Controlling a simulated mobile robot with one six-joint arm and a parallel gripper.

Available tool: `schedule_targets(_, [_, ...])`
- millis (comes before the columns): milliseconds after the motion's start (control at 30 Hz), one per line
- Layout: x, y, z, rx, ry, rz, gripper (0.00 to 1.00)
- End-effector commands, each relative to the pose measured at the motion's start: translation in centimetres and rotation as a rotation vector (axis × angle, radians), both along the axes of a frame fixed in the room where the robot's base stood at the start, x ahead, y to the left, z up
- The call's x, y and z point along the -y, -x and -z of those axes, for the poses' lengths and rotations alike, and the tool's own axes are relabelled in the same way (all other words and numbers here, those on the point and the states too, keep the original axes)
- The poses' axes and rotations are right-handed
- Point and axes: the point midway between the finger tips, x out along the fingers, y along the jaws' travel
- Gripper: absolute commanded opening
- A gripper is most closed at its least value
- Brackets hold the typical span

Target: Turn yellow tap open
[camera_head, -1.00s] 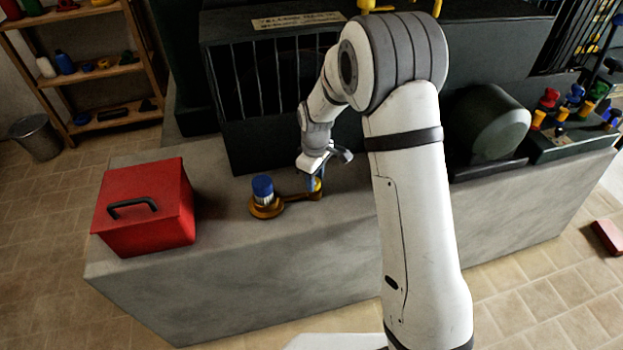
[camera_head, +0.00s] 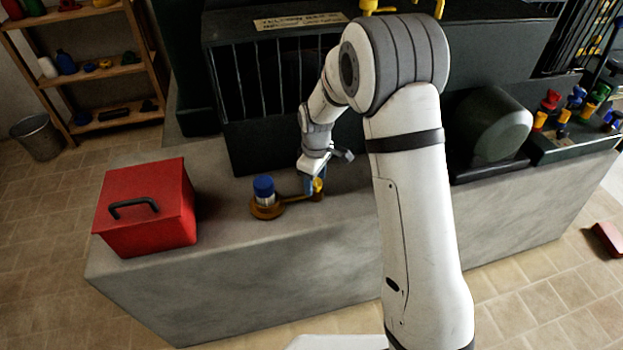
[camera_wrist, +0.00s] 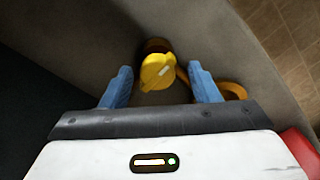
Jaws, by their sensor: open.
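The yellow tap (camera_wrist: 158,72) shows in the wrist view as a small yellow knob with a pale mark, above a brown base (camera_wrist: 157,45). My gripper (camera_wrist: 161,75) is open, with one blue finger on each side of the knob and gaps visible between. In the head view, my gripper (camera_head: 313,185) is low over the counter, beside the yellow knob (camera_head: 319,185), and partly hides it. The knob sits at the right end of a brown-orange fitting (camera_head: 268,211). A blue-capped piece (camera_head: 264,187) stands at its left end.
A red toolbox (camera_head: 150,215) stands on the grey counter (camera_head: 220,290) to the left. A dark barred machine (camera_head: 225,110) rises close behind the fitting. A rounded dark housing (camera_head: 487,122) and several coloured knobs (camera_head: 560,118) are at the right.

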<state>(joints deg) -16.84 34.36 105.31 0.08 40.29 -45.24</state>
Motion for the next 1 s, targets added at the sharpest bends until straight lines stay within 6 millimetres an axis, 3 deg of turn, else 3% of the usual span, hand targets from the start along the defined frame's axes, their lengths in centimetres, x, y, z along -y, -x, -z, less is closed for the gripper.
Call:
schedule_targets(167, [0.1, 0.0, -0.4, 0.001, 0.000, 0.001, 0.56])
schedule_targets(600, [0.0, 0.2, -7.0, 0.003, -0.001, 0.000, 0.56])
schedule_targets(1000, [0.0, 0.3, -7.8, 0.000, 0.000, 0.000, 0.56])
